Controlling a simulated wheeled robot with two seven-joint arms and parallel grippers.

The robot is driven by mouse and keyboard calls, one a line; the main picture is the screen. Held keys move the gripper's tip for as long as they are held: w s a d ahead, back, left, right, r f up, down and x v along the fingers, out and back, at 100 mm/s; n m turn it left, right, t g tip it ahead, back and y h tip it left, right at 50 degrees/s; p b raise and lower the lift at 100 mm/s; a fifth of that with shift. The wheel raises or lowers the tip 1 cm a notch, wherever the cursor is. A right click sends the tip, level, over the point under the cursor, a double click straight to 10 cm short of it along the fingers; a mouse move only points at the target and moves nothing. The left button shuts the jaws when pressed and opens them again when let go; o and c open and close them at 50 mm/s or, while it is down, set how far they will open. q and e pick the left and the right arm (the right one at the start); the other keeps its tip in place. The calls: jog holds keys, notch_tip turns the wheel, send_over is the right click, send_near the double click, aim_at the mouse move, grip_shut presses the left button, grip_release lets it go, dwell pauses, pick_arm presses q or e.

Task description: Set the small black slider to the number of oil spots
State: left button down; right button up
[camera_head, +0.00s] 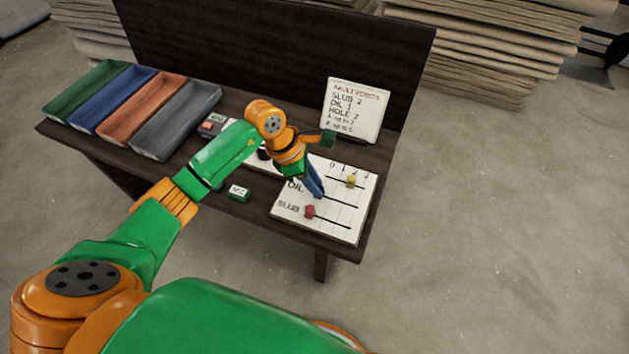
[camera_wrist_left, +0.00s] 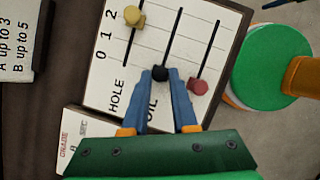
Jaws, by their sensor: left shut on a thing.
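The white slider board (camera_head: 340,228) lies on the table's right end, with HOLE, OIL and SLUB rows and a number scale. My left gripper (camera_head: 318,194) reaches down onto it and hides the small black slider in the head view. In the left wrist view the black slider (camera_wrist_left: 160,73) sits between the blue fingertips, shut on it, near the label end of the OIL slot; its exact mark is unclear. The yellow slider (camera_wrist_left: 133,16) stands near 2 on HOLE. The red slider (camera_wrist_left: 197,86) is near the label end of SLUB. My right gripper is out of view.
A fault-points card (camera_head: 354,108) leans at the back, its lines reading slub 2, oil 1, hole 2. Trays in green (camera_head: 84,90), blue (camera_head: 112,99), orange (camera_head: 142,108) and grey (camera_head: 177,121) stand left.

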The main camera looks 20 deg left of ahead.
aim_at(335, 198)
pick_arm(q)
jog(key=shift+d, duration=1.5)
jog(key=c, duration=0.7)
grip_release()
jog(key=p+v, duration=0.1)
jog(key=v, duration=0.6)
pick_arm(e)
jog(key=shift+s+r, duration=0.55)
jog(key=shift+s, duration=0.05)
